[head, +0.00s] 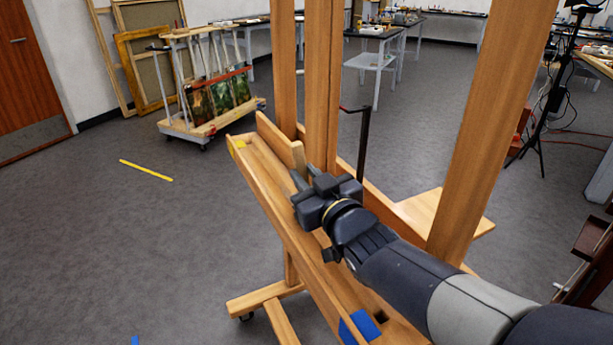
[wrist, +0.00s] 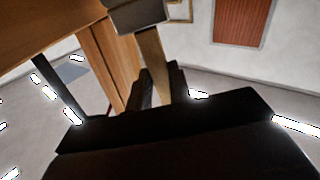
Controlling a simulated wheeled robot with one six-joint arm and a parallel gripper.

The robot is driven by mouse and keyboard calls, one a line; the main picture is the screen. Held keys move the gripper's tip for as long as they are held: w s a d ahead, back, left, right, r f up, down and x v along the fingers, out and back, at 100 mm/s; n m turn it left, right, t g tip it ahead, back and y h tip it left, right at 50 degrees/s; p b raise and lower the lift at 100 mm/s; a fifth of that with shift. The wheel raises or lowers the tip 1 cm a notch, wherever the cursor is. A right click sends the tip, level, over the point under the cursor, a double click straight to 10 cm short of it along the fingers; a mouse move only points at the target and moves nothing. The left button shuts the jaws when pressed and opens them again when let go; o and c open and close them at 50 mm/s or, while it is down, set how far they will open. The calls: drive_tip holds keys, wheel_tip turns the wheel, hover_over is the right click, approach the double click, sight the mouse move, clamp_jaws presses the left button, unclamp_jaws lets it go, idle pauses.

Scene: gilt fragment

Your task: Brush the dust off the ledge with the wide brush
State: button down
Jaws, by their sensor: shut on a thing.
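The easel's wooden ledge (head: 283,228) runs from the middle of the head view down to the bottom edge. It carries a yellow mark (head: 238,143) at the far end and a blue mark (head: 360,326) at the near end. My gripper (head: 303,180) is over the ledge, close to the easel's uprights. In the wrist view my gripper (wrist: 159,74) is shut on the wooden handle of the wide brush (wrist: 152,58). A grey, wide part (wrist: 137,14) shows beyond the handle. The brush is not clearly seen in the head view. I cannot make out dust.
Tall easel posts (head: 322,80) and a slanting beam (head: 495,130) stand close around my arm. A wheeled rack of paintings (head: 205,95) is at the back left. A black tripod (head: 545,110) with cables stands at the right.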

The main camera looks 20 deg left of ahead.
drive_tip(key=shift+f, duration=0.1)
drive_tip(key=shift+s+a+b+x, duration=0.6)
drive_tip(key=shift+b+x, duration=0.3)
drive_tip(key=shift+x, duration=6.6)
drive_tip(key=b+v, duration=0.3)
drive_tip(key=v, duration=1.2)
drive_tip(key=shift+b, duration=0.35)
drive_tip(key=shift+d, duration=0.1)
wheel_tip(320, 180, up, 9)
drive_tip(key=p, duration=0.8)
